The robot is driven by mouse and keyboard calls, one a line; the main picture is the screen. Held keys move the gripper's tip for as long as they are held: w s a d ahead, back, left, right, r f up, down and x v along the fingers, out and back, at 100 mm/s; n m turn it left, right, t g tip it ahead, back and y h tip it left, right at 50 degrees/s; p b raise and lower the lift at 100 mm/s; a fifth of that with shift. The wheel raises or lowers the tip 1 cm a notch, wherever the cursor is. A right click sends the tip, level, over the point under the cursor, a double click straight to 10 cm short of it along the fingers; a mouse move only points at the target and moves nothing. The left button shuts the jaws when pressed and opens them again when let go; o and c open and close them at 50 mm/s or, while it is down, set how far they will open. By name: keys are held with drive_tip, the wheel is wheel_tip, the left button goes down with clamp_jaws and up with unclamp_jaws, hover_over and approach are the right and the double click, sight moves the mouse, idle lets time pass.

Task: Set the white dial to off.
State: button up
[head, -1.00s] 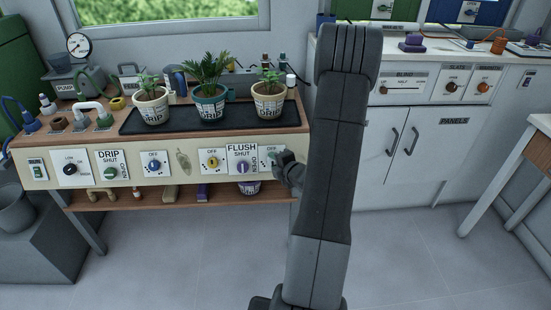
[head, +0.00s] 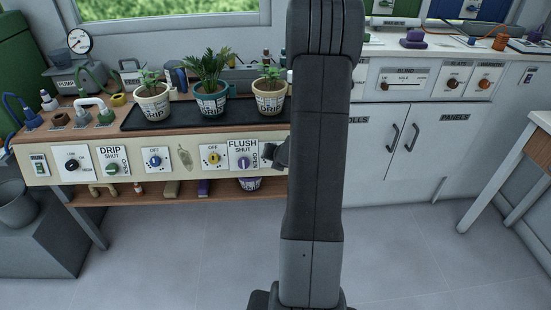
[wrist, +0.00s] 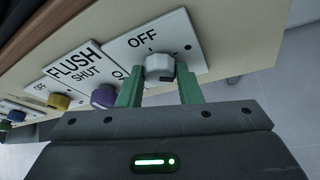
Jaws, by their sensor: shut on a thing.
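The white dial (wrist: 159,68) sits on a white plate (wrist: 186,38) marked OFF, at the right end of the bench's front panel. In the wrist view, my gripper (wrist: 160,82) has its two green fingers closed on either side of the dial. Tick marks show on the plate near the dial; which way the dial points is hard to tell. In the head view, my gripper (head: 277,154) is at the plate, and my arm and gripper hide the dial there.
Just left of the plate is the FLUSH plate with a purple knob (wrist: 104,96); a yellow knob (wrist: 58,101) is beyond it. The floor in front is clear.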

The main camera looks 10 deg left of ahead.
drive_tip(key=shift+s+a+f+n+t+h+b, duration=0.15)
drive_tip(key=shift+n+t+h+b, duration=1.25)
drive_tip(key=shift+n, duration=1.9)
drive_tip(key=shift+s+a+f+n+t+h+b, duration=0.1)
drive_tip(key=shift+a+f+n+t+h+b, duration=0.35)
drive_tip(key=shift+n+h+b, duration=1.95)
drive_tip(key=shift+s+a+r+n+t+b, duration=0.1)
drive_tip(key=shift+n+t+b, duration=0.95)
drive_tip(key=shift+n, duration=3.15)
drive_tip(key=shift+d, duration=0.1)
drive_tip(key=o, duration=1)
drive_tip(key=shift+c, duration=0.2)
drive_tip(key=shift+r, duration=0.1)
